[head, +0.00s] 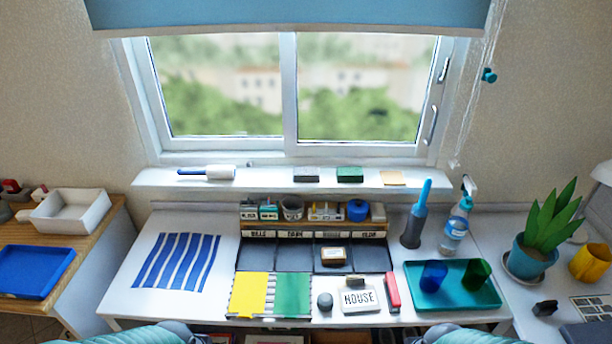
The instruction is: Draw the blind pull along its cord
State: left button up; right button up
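The blind pull (489,75) is a small teal knob on the white cord (470,108) to the right of the window. The cord hangs from the right end of the blue blind (290,14) down to the sill's right end. The pull sits in the upper part of the cord, a little below the blind's lower edge. The blind covers only the top of the window (290,95). Parts of my two arms show at the bottom edge, far below the pull. Neither gripper's fingers can be seen, and nothing touches the pull or cord.
The white sill (270,180) holds a roller (207,173) and several blocks. A potted plant (545,230) stands right. The wall around the pull is clear.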

aim_at(487, 75)
jog(key=i+l+z, duration=0.1)
jog(key=i+z, duration=0.2)
jog(key=z, duration=0.2)
jog(key=i+z, duration=0.35)
jog(key=z, duration=0.15)
